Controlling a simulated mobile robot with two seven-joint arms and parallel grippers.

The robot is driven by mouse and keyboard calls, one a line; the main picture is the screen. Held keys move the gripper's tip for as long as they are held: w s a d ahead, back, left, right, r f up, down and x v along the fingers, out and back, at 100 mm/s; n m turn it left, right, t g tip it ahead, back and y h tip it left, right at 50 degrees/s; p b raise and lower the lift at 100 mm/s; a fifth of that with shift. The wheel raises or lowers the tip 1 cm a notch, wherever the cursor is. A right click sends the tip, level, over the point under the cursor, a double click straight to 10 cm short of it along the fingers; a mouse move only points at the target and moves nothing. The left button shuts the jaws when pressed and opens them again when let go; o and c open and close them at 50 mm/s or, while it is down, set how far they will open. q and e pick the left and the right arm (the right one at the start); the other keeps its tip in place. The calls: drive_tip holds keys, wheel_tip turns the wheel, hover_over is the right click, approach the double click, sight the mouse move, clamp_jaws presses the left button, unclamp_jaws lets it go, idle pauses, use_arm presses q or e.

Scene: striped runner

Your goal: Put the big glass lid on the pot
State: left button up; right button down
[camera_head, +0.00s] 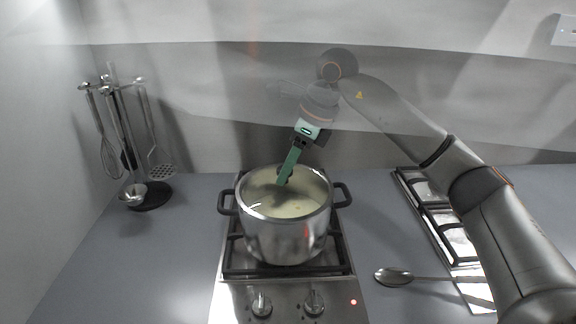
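The pot (287,243) is a shiny steel one with two dark side handles, standing on the hob in the middle and holding pale soup. Bright arcs and a grey tint over its opening suggest the clear big glass lid (257,206) at the rim; whether it sits fully on the rim I cannot tell. My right gripper (285,180) reaches down from above, its green fingers over the pot's opening at a small dark knob. The fingers overlap in this view, so their gap is hidden. My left gripper is out of view.
A utensil stand (150,196) with a whisk, ladle and turners is at the left. A spoon (394,277) lies right of the hob (336,270). A second black grate (419,208) is at the right, partly behind my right arm.

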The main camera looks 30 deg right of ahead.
unclamp_jaws()
idle(0.5)
drive_tip(key=shift+r, duration=0.1)
wheel_tip(320, 180, up, 6)
drive_tip(key=p, duration=0.5)
drive_tip(key=shift+f, duration=0.25)
drive_tip(key=shift+r+p, duration=0.7)
drive_tip(key=shift+r, duration=0.5)
